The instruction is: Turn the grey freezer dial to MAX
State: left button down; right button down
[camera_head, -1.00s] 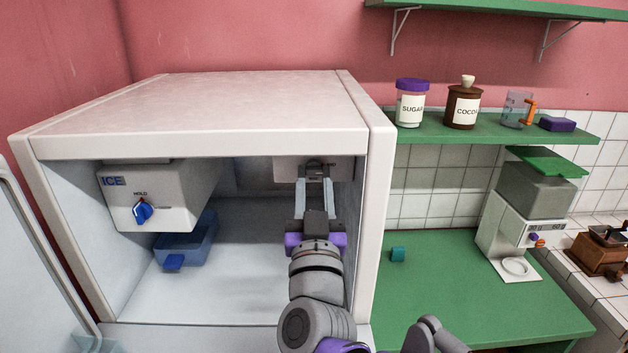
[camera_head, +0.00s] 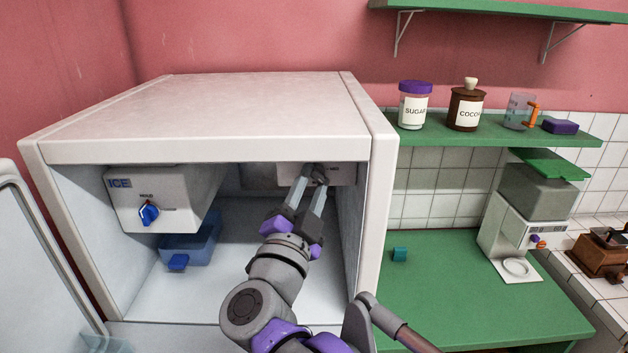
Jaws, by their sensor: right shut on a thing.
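The grey freezer dial (camera_head: 320,174) is on the pale control box (camera_head: 342,175) under the freezer's ceiling, at the back right. My right gripper (camera_head: 316,176) reaches up into the open freezer and is shut on the dial, its fingers on either side of it. The gripper is rolled and slanted to the upper right. The fingertips hide most of the dial, and I cannot read its markings or where it points. My left gripper is not in view.
An ice maker box (camera_head: 165,195) with a blue knob (camera_head: 149,213) hangs at the freezer's left, above a blue bin (camera_head: 192,245). The freezer's right wall (camera_head: 357,225) stands close to my arm. The open door (camera_head: 30,260) is at far left. The freezer floor is mostly clear.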

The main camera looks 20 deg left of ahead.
jog(key=m, duration=0.2)
jog(key=m+g+h+p, duration=0.1)
jog(key=m, duration=0.2)
jog(key=shift+a+r, duration=0.15)
jog(key=shift+r, duration=0.05)
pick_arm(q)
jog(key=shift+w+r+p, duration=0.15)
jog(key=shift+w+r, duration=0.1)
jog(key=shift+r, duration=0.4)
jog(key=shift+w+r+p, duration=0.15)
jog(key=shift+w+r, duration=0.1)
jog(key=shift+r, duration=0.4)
pick_arm(e)
jog(key=shift+r+m+g, duration=0.1)
jog(key=shift+m+g, duration=0.9)
jog(key=shift+m, duration=1.1)
jog(key=c, duration=0.6)
grip_release()
jog(key=shift+s, duration=0.1)
